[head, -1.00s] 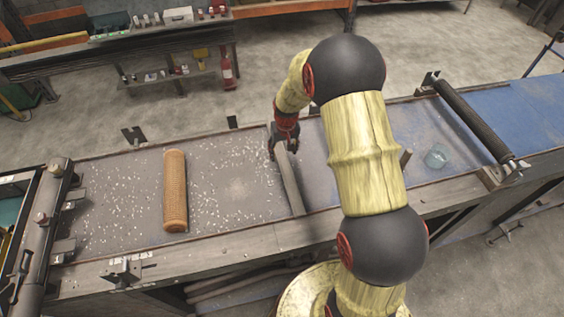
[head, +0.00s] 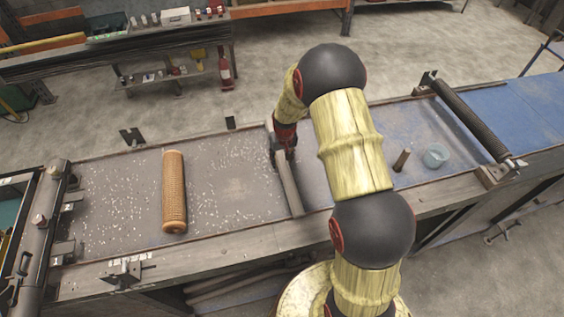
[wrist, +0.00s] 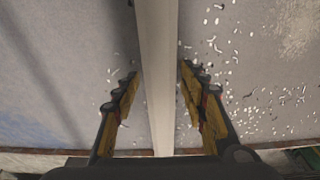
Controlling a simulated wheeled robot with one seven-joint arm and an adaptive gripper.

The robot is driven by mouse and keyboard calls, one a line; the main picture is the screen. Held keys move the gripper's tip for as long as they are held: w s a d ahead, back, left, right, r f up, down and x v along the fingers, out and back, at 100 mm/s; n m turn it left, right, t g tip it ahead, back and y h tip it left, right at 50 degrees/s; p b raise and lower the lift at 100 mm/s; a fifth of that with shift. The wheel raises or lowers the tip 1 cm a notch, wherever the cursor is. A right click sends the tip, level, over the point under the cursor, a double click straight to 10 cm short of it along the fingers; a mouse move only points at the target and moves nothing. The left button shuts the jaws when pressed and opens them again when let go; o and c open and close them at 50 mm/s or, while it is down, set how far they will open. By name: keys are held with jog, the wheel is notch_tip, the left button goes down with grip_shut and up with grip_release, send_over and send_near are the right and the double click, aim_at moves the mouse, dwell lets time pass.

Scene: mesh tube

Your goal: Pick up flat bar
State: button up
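The flat bar (head: 291,187) is a long grey strip lying across the conveyor table in the head view, between the speckled grey part and the bluish part. In the wrist view the bar (wrist: 157,75) runs up the middle of the picture. My gripper (wrist: 158,80) is open, with one yellow-padded finger on each side of the bar and a gap on both sides. In the head view my gripper (head: 283,150) is at the far end of the bar, partly hidden by its own wrist.
An orange-brown mesh tube (head: 174,190) lies to the left on the table. A short brown peg (head: 401,160) and a light blue cup (head: 435,156) stand to the right. A dark roller (head: 472,119) crosses the table farther right. White bits litter the grey surface.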

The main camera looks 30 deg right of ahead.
jog(key=c, duration=1)
grip_shut()
jog(key=shift+r, duration=0.1)
